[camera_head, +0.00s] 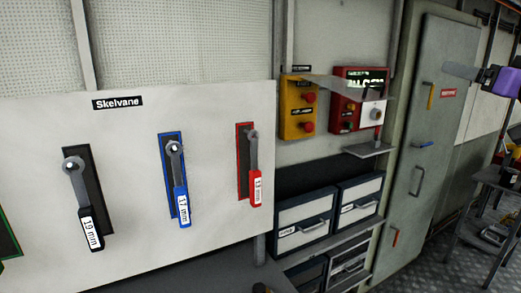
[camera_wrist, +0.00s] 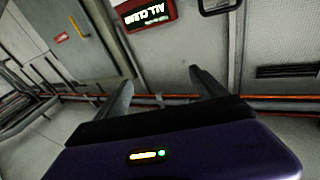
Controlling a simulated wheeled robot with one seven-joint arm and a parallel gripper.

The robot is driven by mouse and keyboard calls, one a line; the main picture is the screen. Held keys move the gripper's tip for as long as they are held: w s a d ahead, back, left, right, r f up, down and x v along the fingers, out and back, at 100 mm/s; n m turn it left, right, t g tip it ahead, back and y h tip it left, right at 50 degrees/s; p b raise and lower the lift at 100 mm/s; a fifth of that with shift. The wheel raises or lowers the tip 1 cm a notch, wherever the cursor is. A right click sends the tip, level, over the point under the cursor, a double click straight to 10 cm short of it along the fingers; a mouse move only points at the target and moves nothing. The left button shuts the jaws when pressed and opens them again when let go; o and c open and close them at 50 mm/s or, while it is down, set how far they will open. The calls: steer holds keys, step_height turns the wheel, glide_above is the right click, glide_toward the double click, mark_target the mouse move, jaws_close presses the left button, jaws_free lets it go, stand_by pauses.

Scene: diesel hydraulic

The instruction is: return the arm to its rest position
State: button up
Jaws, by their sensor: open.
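My gripper (camera_head: 449,69) shows at the right edge of the head view, a purple body with grey fingers pointing left, in front of the grey-green cabinet. In the wrist view my gripper (camera_wrist: 160,77) has its two dark fingers spread apart with nothing between them. Most of my arm is out of view.
A white board holds wrenches marked 19 mm (camera_head: 82,205), 17 mm (camera_head: 179,190) and 13 mm (camera_head: 254,170). A yellow button box (camera_head: 298,108) and a red-framed panel (camera_head: 345,80) hang right of it. A tall cabinet (camera_head: 428,130) stands behind my gripper. Drawers (camera_head: 305,222) sit below.

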step_height(320, 180, down, 18)
steer(key=s+a+m+t+h, duration=0.1)
steer(key=s+a+m+h, duration=0.2)
steer(key=m+h, duration=0.1)
steer(key=s+a+f+h+b, duration=0.1)
steer(key=s+a+f, duration=0.3)
steer(key=f, duration=0.3)
steer(key=s+a+f+h+b, duration=0.1)
steer(key=s+a+f, duration=0.2)
steer(key=s+f, duration=0.35)
steer(key=s+a+f+n+g+y, duration=0.1)
steer(key=s+a+f+g+y, duration=0.1)
steer(key=s+a+f, duration=0.4)
steer(key=s+a+f+n+g+y+b, duration=0.1)
steer(key=s+a+f, duration=0.6)
steer(key=s, duration=1)
steer(key=s+a+f+n+g+y+b, duration=0.1)
steer(key=s+a+f+n+g+y, duration=0.1)
steer(key=s+a+f, duration=0.4)
steer(key=s+f+n+y, duration=0.1)
steer(key=s+f, duration=0.2)
steer(key=s, duration=0.3)
steer(key=shift+s+a+f+g+y, duration=0.25)
steer(key=shift+a+g+y, duration=0.05)
steer(key=shift+g, duration=0.1)
